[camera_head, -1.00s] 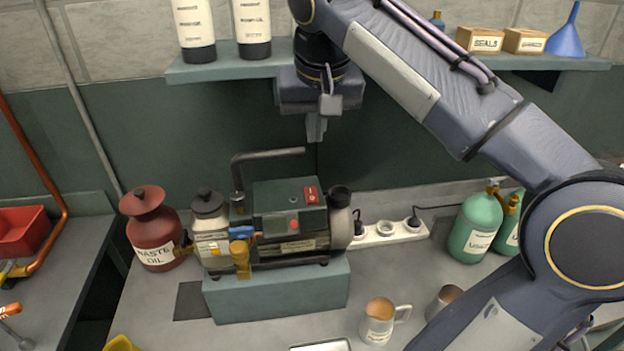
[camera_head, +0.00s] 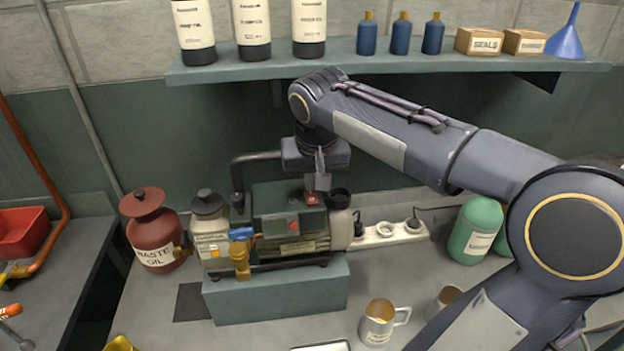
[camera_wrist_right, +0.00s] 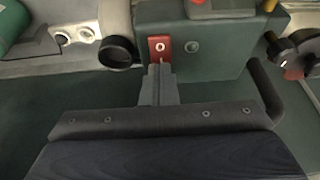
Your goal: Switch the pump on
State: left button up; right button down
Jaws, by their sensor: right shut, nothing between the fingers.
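The pump (camera_head: 292,232) is a dark green and grey machine on a grey-green block (camera_head: 280,292) in the middle of the bench. Its red rocker switch (camera_head: 311,198) is on the top, near the right end. The switch also shows in the right wrist view (camera_wrist_right: 160,48), with a white mark on it. My right gripper (camera_head: 318,186) is shut and empty, pointing down. Its fingertips (camera_wrist_right: 158,68) are at the edge of the switch; I cannot tell whether they touch it. My left gripper is not in view.
A bent dark pipe (camera_head: 240,172) rises at the pump's left. A red waste oil can (camera_head: 152,240) and a pale bottle (camera_head: 210,228) stand left of the pump. A power strip (camera_head: 388,234), metal mugs (camera_head: 380,322) and a green cylinder (camera_head: 474,230) are on the right. A shelf (camera_head: 400,62) runs above.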

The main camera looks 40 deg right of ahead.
jog(key=shift+f, duration=0.3)
jog(key=shift+w+f+b, duration=0.15)
jog(key=shift+f+b, duration=0.15)
jog(key=shift+f, duration=0.05)
jog(key=shift+r, duration=0.15)
jog(key=shift+f, duration=0.2)
jog(key=shift+s+a, duration=0.1)
jog(key=shift+s, duration=0.2)
jog(key=shift+s+a, duration=0.25)
jog(key=shift+s, duration=0.2)
